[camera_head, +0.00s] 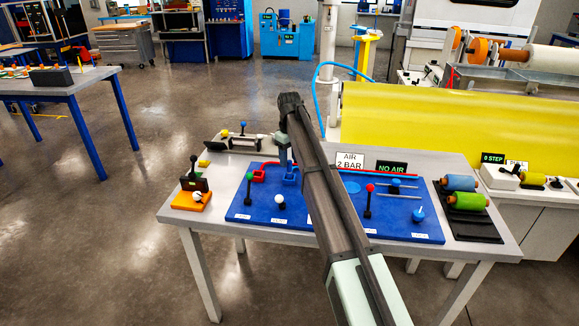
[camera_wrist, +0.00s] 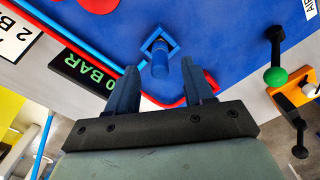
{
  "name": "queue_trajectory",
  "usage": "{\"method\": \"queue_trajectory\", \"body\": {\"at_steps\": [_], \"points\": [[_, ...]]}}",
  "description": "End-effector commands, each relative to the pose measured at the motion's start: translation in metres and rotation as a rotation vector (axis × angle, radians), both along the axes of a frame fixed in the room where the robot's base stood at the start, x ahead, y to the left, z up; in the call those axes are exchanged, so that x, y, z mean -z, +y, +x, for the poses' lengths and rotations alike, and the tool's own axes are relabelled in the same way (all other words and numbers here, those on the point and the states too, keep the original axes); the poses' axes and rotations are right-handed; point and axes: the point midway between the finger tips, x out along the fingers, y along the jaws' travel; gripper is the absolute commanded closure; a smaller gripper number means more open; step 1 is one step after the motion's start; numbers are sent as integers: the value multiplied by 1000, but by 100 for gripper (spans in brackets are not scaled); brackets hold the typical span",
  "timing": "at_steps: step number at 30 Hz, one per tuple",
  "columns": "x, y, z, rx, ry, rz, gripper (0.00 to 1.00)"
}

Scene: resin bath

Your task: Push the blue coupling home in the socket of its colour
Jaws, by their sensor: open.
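The blue coupling (camera_wrist: 161,60) is a short blue cylinder at the blue diamond-shaped socket (camera_wrist: 158,42) in the wrist view. It overlaps the near corner of the socket frame; how deep it sits I cannot tell. The blue socket (camera_head: 291,175) also shows in the head view, at the back of the blue board. My gripper (camera_wrist: 162,84) is open, its two dark fingers apart on either side of the coupling's near end, with no visible contact. In the head view my gripper (camera_head: 284,156) points down just above the socket, hiding the coupling.
Red and light-blue lines run along the board (camera_head: 330,229). The signs (camera_head: 349,160) stand behind.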

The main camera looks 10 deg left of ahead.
Motion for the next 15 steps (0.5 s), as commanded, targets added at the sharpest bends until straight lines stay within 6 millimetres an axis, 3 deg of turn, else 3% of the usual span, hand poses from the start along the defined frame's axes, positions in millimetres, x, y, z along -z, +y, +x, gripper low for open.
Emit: {"method": "queue_trajectory", "body": {"at_steps": [7,15], "points": [[-45,0,1,0,-2,1,48],[-69,0,0,0,-1,1,48]]}}
